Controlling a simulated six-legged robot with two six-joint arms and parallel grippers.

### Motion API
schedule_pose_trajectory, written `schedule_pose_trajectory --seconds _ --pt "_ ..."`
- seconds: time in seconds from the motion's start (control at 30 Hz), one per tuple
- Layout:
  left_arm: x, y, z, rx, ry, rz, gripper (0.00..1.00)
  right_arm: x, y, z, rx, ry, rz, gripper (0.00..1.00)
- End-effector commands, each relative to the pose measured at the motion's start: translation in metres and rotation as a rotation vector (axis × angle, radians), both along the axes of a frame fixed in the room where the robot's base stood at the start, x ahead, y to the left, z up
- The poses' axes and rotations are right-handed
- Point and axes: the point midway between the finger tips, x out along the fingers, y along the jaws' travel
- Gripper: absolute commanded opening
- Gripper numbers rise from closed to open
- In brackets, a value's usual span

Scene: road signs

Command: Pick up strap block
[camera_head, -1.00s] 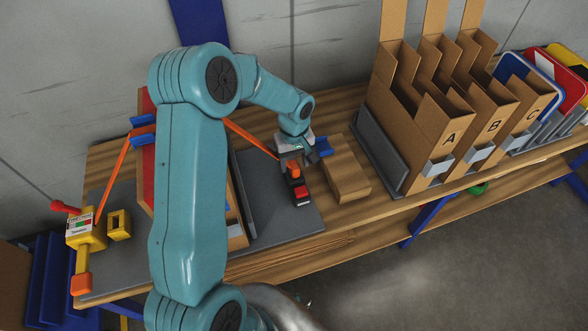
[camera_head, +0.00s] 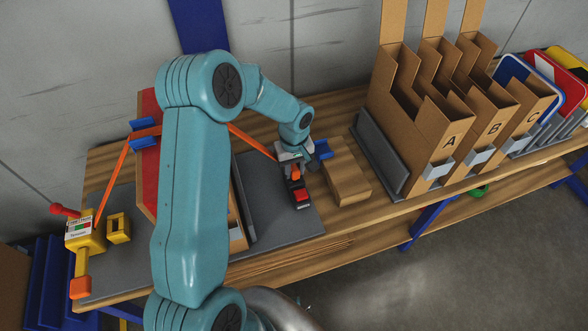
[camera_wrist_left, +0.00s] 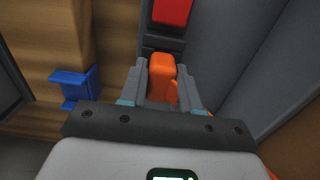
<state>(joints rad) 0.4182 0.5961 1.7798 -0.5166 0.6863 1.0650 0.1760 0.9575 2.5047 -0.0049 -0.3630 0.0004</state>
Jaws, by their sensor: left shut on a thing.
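The strap block is a small orange block (camera_wrist_left: 161,66) that shows between the fingers in the left wrist view. In the head view it is a small orange patch (camera_head: 296,173), partly hidden by the gripper. An orange strap (camera_head: 252,141) runs from the left, behind my arm, to this spot. My left gripper (camera_head: 294,166) points down over the grey mat, and its two fingers (camera_wrist_left: 162,84) are shut on the orange block. A red and black piece (camera_head: 302,195) lies just beyond the block. Whether the block touches the mat is hard to tell.
A wooden block (camera_head: 347,172) stands close right of the gripper, with a blue bracket (camera_head: 323,149) beside it. Cardboard bins (camera_head: 440,125) marked A, B and C stand at right. A yellow device (camera_head: 85,235) is at far left. The grey mat (camera_head: 275,215) is partly bare.

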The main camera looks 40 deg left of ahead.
Motion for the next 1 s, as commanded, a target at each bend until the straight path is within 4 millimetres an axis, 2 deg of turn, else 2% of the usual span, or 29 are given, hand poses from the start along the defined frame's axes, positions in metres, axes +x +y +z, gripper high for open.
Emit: schedule_pose_trajectory --seconds 0.17,0.27,0.5,0.7,0.83,1.0 --pt "0.001 0.000 0.027 0.003 -0.006 0.000 0.01 0.000 0.000 0.003 0.000 0.000 0.000 0.00" --pt "0.002 0.001 0.052 0.004 -0.008 0.000 0.01 0.000 0.000 0.006 0.000 0.000 0.000 0.00" --pt "0.002 0.000 0.128 0.003 -0.007 0.000 0.01 0.000 0.000 0.014 0.000 0.000 0.000 0.00" --pt "0.001 0.000 0.173 0.001 -0.005 0.000 0.01 0.000 0.000 0.018 0.000 0.000 0.000 0.00" --pt "0.001 0.000 0.189 0.001 -0.002 0.000 0.01 0.000 0.000 0.020 0.000 0.000 0.000 0.00" --pt "0.000 0.000 0.196 0.001 0.000 0.000 0.01 0.000 0.000 0.021 0.000 0.000 0.000 0.00"
